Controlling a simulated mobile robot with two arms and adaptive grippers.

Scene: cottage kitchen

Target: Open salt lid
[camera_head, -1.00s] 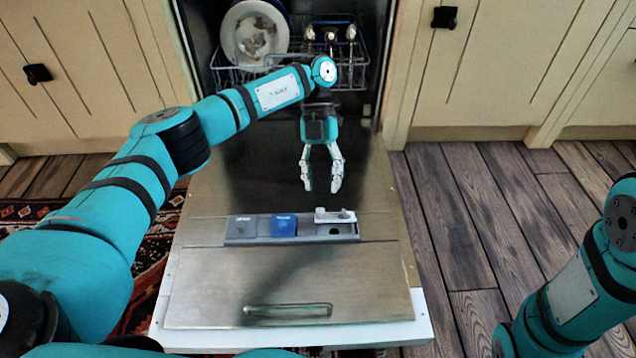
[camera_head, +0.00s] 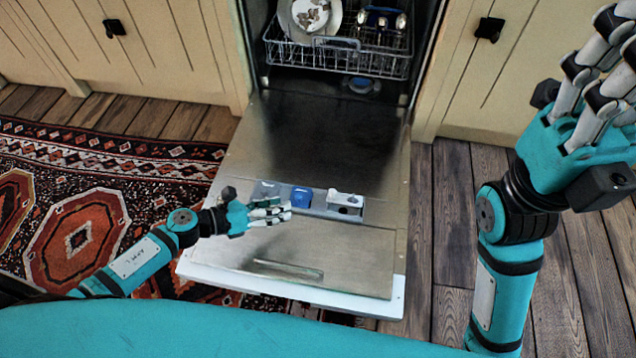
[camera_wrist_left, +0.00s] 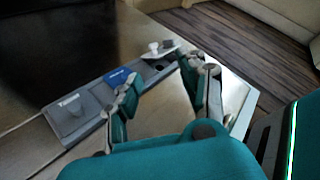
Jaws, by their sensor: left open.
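A grey dispenser strip (camera_head: 323,212) is set into the lowered dishwasher door. It holds a grey lid (camera_head: 266,190) at left, a blue lid (camera_head: 302,198) in the middle and a white raised flap (camera_head: 345,199) over an opening at right. The lid lettering is too small to read. My left gripper (camera_head: 286,213) is open and empty just on the near side of the strip, by the grey and blue lids. In the left wrist view the blue lid (camera_wrist_left: 117,76) shows behind a finger and the grey lid (camera_wrist_left: 68,113) stands left of the fingers. My right gripper (camera_head: 590,85) is raised at upper right.
The dishwasher door (camera_head: 320,150) lies open as a flat metal surface. A rack (camera_head: 340,55) with plates and cups stands inside the dishwasher. A patterned rug (camera_head: 85,225) lies at left, and bare wooden floor (camera_head: 455,215) at right.

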